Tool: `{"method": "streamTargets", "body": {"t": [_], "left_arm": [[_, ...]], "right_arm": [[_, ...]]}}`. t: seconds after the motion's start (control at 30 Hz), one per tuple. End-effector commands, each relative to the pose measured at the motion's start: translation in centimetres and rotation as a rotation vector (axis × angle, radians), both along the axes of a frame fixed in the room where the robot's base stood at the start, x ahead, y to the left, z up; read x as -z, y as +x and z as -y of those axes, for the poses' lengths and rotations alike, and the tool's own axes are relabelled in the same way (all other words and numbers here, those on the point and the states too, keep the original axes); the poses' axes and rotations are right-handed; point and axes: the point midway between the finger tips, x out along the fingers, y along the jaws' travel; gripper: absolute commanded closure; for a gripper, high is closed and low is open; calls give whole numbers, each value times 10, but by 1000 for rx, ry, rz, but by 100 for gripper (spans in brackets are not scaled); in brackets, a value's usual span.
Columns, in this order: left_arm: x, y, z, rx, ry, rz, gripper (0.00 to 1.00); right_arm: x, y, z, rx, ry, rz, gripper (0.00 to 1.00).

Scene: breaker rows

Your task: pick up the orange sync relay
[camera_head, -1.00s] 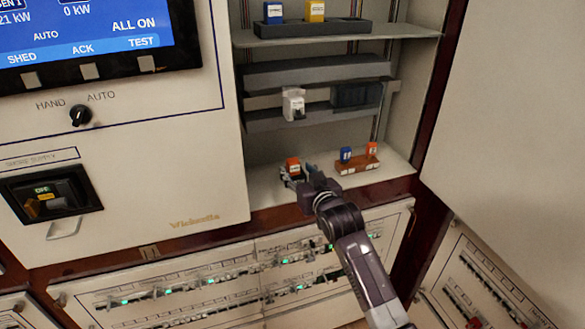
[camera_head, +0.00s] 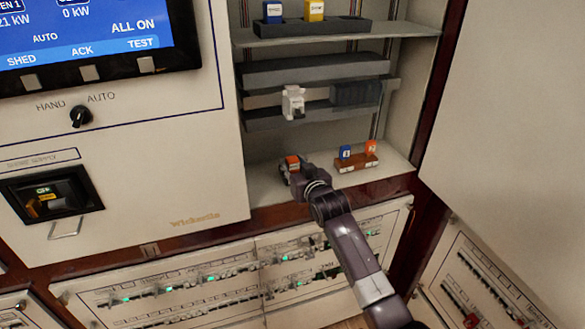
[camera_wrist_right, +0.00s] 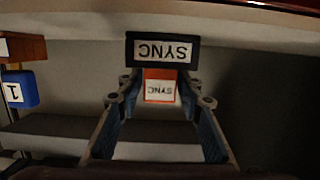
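The orange sync relay (camera_head: 292,160) stands at the left of the cabinet's bottom shelf in the head view. In the right wrist view the orange relay (camera_wrist_right: 160,87) shows an upside-down SYNC label, next to a dark block (camera_wrist_right: 129,50) with a larger SYNC plate. My right gripper (camera_head: 292,176) is at the relay. In the wrist view the fingers of the right gripper (camera_wrist_right: 160,84) are apart, one on each side of the relay. Small gaps seem to show beside it, and no firm grip is visible. My left gripper is not in view.
A white device (camera_head: 293,102) is on the rail above. A cabinet wall is at left and a large panel (camera_head: 510,120) at right.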

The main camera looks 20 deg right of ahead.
Motion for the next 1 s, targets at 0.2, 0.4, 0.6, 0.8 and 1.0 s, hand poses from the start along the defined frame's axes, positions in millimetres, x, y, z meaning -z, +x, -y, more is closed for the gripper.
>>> {"method": "streamTargets", "body": {"t": [0.2,0.4,0.6,0.8,1.0], "left_arm": [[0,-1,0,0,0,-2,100],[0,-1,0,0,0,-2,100],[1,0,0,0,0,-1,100],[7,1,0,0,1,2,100],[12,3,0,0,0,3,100]], "right_arm": [[0,0,0,0,0,0,93],[0,0,0,0,0,0,100],[-3,0,0,0,0,2,100],[-23,1,0,0,0,6,100],[-33,-19,1,0,-1,0,100]]}}
